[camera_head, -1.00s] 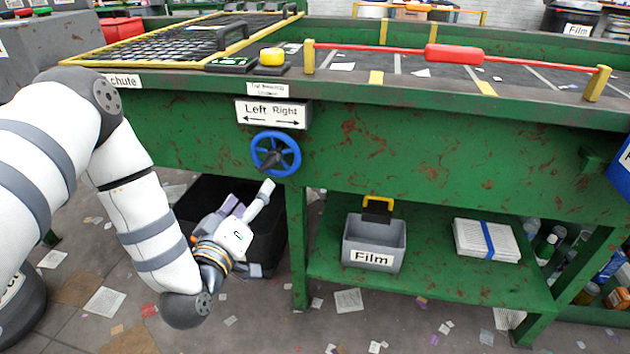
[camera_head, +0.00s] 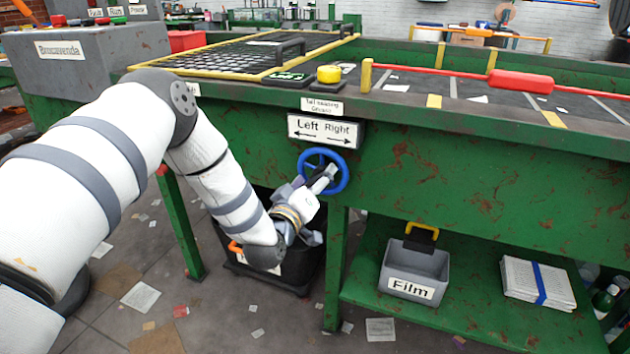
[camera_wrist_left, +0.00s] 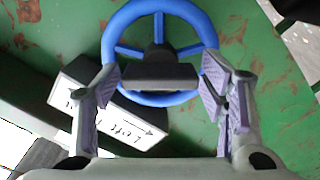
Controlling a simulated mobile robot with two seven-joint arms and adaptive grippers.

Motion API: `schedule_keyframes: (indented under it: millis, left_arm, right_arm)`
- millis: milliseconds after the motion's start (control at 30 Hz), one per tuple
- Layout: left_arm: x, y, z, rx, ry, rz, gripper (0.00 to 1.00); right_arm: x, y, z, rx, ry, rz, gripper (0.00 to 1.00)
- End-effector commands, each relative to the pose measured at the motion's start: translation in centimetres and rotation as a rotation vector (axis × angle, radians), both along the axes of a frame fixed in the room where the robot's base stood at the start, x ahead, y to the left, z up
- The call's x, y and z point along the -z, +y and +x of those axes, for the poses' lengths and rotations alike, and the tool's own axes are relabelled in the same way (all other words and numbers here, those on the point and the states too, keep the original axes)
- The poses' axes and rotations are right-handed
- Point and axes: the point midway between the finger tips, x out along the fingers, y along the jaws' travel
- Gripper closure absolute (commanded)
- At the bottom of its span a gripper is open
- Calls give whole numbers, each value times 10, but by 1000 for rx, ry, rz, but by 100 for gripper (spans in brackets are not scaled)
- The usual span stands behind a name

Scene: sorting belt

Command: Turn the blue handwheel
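The blue handwheel (camera_head: 342,184) is mounted on the green side panel of the sorting belt, below a white "Left Right" sign (camera_head: 324,130) with arrows. My left gripper (camera_head: 324,178) is in front of the wheel and hides part of its lower middle. In the left wrist view the blue handwheel (camera_wrist_left: 112,32) fills the upper middle, with a dark hub and bar (camera_wrist_left: 158,76). My left gripper (camera_wrist_left: 160,88) is open there, one finger on each side of the wheel's lower part. I cannot tell whether the fingers touch the rim. My right gripper is not in view.
A black bin (camera_head: 290,273) stands under the belt behind my left forearm. A grey "Film" box (camera_head: 413,262) and a paper bundle (camera_head: 538,280) sit on the green lower shelf (camera_head: 465,318). A green leg (camera_head: 335,275) stands below the wheel. Scraps litter the floor.

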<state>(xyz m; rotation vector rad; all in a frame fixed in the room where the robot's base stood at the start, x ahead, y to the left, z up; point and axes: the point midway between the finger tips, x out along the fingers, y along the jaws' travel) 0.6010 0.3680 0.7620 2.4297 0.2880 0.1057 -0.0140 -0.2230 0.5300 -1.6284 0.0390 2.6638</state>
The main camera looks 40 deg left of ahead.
Motion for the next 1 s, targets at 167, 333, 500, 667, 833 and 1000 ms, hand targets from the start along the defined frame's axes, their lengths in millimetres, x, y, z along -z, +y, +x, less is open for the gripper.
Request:
schedule_keyframes:
  millis: [167, 333, 500, 667, 833, 1000]
  left_arm:
    - [0, 0, 0, 0, 0, 0, 76]
    - [0, 0, 0, 0, 2, 8, 76]
    - [-2, 0, 0, 0, 13, 62, 76]
    - [-3, -1, 0, 1, 37, 159, 76]
    - [-2, -2, 0, 3, 65, 275, 76]
    - [-2, -2, 0, 3, 90, 378, 76]
  right_arm:
    - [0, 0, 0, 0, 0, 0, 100]
    - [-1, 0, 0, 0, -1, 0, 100]
    - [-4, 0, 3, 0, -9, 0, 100]
    - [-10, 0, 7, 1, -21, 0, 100]
    - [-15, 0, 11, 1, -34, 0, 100]
    - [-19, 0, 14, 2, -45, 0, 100]
